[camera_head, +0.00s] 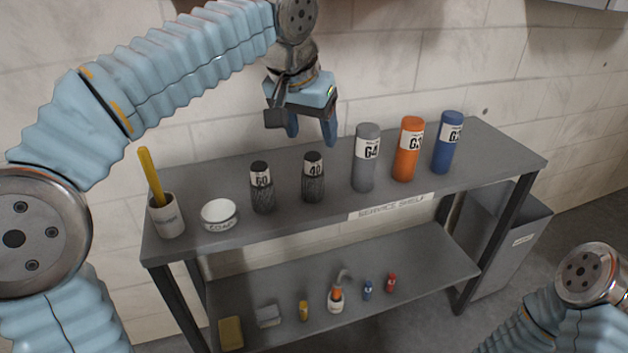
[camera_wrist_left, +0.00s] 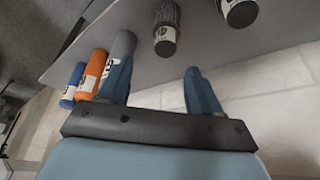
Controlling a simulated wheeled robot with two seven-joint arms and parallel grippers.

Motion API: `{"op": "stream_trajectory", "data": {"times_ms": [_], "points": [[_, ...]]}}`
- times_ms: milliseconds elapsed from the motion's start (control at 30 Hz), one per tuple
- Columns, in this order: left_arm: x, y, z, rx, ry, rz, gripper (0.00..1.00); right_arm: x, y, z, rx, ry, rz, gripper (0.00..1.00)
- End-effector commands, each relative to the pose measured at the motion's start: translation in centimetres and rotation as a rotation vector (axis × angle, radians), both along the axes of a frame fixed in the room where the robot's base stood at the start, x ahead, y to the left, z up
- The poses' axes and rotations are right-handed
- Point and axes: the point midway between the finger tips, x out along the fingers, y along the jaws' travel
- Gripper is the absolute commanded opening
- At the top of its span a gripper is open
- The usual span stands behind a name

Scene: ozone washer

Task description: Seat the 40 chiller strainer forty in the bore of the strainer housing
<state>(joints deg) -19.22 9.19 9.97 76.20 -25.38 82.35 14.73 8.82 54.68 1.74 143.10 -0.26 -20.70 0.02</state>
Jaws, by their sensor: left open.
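The strainer marked 40 (camera_head: 313,178) stands upright on the shelf's top board, a dark mesh cylinder with a white label band. It also shows in the left wrist view (camera_wrist_left: 166,26), ahead of the fingers. A similar strainer marked 60 (camera_head: 262,187) stands to its left. My left gripper (camera_head: 312,138) is open and empty, in the air above and behind the 40 strainer, touching nothing. Its two blue fingers also show in the left wrist view (camera_wrist_left: 158,84). My right arm shows at the lower right, but its gripper is out of view. I cannot make out a strainer housing.
Grey (camera_head: 364,158), orange (camera_head: 407,150) and blue (camera_head: 447,143) cylinders stand right of the strainers on the service shelf (camera_head: 290,225). A white bowl (camera_head: 219,216) and a cup (camera_head: 166,218) with a yellow handle stand left. Small items lie on the lower board. A grey bin (camera_head: 515,240) stands right.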

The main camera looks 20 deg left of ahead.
Motion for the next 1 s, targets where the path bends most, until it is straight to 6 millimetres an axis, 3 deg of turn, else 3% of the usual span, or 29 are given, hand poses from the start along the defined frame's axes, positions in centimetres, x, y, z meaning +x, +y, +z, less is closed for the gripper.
{"op": "stream_trajectory", "data": {"times_ms": [33,267,533,867,1000], "points": [[0.3,0.0,-1.0,0.001,0.003,0.0,0.64,0.0,0.0,-0.3,0.0,0.0,0.0,0.54],[1.1,-0.1,-2.9,0.0,0.001,0.0,0.64,0.0,0.0,-0.6,-0.001,0.0,-0.001,0.54],[2.3,0.4,-6.8,0.001,0.002,-0.001,0.64,0.0,-0.1,-1.1,-0.001,-0.001,-0.003,0.54],[2.7,0.3,-7.6,-0.001,-0.001,0.0,0.64,0.0,-0.1,-1.1,-0.001,-0.001,-0.003,0.54],[2.7,0.3,-7.6,-0.001,-0.001,0.0,0.43,0.0,-0.1,-1.1,-0.001,-0.001,-0.003,0.54]]}}
